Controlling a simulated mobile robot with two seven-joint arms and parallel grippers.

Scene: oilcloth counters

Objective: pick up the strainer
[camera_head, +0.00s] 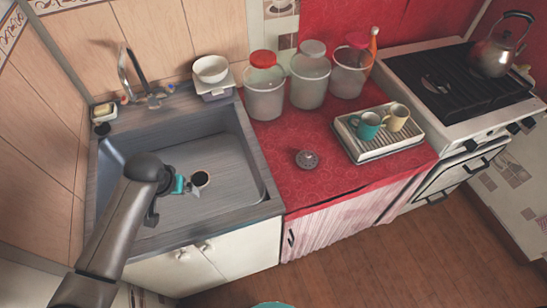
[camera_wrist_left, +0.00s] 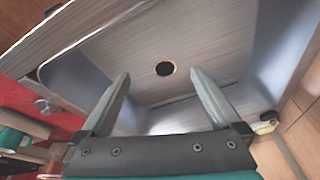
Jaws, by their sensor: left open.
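The strainer (camera_head: 307,159), a small round grey metal piece with a knob on top, lies on the red oilcloth counter (camera_head: 262,135), right of the sink and near the front. It also shows in the left wrist view (camera_wrist_left: 45,105), at the left edge on the red cloth. My left gripper (camera_head: 176,198) is over the sink basin, left of the strainer and well apart from it. In the left wrist view its two fingers (camera_wrist_left: 160,76) are spread with nothing between them. My right gripper is not in view.
The grey sink (camera_head: 225,150) has a dark drain hole (camera_head: 200,178). A tray (camera_head: 362,150) with a teal mug (camera_head: 367,124) and a tan mug (camera_head: 396,117) sits right of the strainer. Three lidded containers (camera_head: 308,82) stand behind. The cloth around the strainer is clear.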

